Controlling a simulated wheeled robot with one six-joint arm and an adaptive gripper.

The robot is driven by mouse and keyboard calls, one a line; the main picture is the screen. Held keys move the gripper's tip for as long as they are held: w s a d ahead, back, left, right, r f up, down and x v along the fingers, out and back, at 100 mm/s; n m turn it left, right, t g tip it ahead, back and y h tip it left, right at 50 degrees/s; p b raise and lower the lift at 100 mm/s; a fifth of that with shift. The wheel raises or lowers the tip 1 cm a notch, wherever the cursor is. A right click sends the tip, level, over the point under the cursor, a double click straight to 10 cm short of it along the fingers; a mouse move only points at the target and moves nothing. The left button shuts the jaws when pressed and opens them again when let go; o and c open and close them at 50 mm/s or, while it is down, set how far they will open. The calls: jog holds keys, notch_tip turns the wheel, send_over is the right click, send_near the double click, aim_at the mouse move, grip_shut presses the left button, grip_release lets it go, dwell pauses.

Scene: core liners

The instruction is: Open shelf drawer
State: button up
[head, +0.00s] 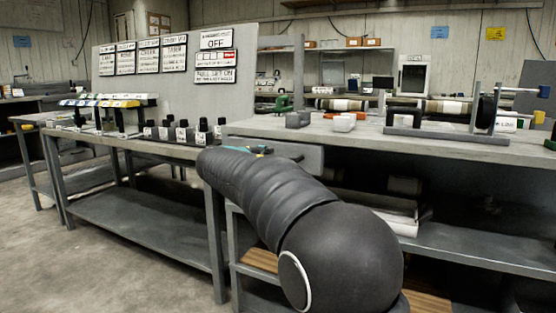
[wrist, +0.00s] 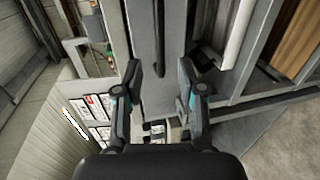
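The drawer (head: 308,159) shows as a grey front under the right bench top in the head view, partly covered by my arm. In the wrist view, a long grey panel, likely the drawer front (wrist: 152,95), runs up the picture, with a dark bar like a handle (wrist: 174,40) along it. My gripper (wrist: 159,68) is open, its two black fingers spread on either side of the panel, with nothing held. I cannot tell whether the fingers touch it. In the head view my arm hides most of the gripper; I cannot tell how far the drawer is out.
The right bench top (head: 370,136) carries small grey boxes and core-handling equipment (head: 435,112). Its lower shelf (head: 470,240) holds rolled material. The left bench (head: 150,146) bears several small black-and-white containers. Open floor (head: 50,265) lies at the lower left.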

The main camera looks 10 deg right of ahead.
aim_at(293, 144)
jog(key=x, duration=0.8)
jog(key=shift+w+d, duration=0.1)
jog(key=shift+w, duration=0.05)
grip_shut()
